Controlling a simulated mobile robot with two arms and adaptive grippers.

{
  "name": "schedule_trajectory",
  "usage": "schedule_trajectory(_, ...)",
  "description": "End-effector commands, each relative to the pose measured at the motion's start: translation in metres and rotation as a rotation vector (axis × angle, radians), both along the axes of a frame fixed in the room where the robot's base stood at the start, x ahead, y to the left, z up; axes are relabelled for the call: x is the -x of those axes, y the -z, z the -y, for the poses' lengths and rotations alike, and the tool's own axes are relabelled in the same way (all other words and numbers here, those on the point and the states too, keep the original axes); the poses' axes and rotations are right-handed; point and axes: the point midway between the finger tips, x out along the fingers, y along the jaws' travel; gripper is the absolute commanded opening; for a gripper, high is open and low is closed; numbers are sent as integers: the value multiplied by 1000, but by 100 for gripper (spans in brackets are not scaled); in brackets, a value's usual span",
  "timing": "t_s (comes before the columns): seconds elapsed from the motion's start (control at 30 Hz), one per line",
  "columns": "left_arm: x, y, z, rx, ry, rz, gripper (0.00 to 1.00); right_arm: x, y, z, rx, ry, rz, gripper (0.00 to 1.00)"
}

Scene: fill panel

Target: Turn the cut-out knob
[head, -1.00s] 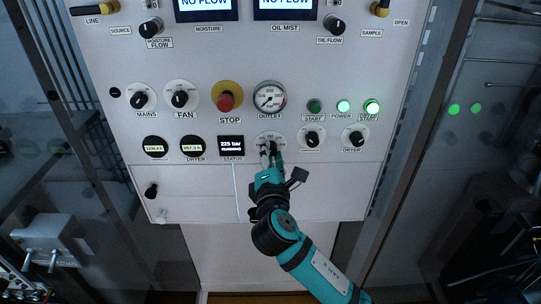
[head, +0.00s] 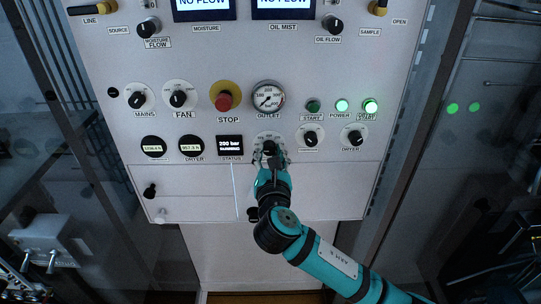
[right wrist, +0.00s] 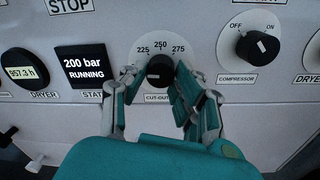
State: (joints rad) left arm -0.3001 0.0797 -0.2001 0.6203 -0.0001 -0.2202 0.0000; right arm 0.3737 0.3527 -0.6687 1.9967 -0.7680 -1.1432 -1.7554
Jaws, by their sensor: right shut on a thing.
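The cut-out knob (right wrist: 160,71) is black and round with a small white mark, on a pale dial printed 225, 250 and 275. Where its mark points I cannot tell clearly. My right gripper (right wrist: 158,102) is shut on the knob, one finger on each side. In the head view the right gripper (head: 270,156) covers the lower dial. The "CUT-OUT" label below the knob is partly hidden by the fingers. The status display (right wrist: 84,68) reads 200 bar, RUNNING. My left gripper is not in view.
The compressor knob (right wrist: 258,47) is to the right, with the dryer knob (head: 355,137) beyond it. Above are the outlet gauge (head: 268,97) and the red stop button (head: 224,101). The lower panel is mostly bare.

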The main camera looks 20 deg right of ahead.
Motion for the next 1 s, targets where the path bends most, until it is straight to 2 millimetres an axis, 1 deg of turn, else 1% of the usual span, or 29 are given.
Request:
schedule_trajectory(0.03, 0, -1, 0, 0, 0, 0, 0, -1, -11, 2, 20, 3, 18, 0)
schedule_trajectory(0.3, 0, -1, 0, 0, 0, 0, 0, -1, -11, 2, 76, 4, 2, 0)
schedule_trajectory(0.73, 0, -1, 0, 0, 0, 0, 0, -1, -11, 2, 82, 4, -1, 0)
schedule_trajectory(0.77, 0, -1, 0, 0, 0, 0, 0, -1, -10, 2, 82, 4, -1, 33)
schedule_trajectory(0.9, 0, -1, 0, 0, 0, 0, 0, -1, -7, 2, 82, 3, -7, 52)
schedule_trajectory(1.0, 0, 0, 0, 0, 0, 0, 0, -1, -6, 1, 81, 2, -10, 52)
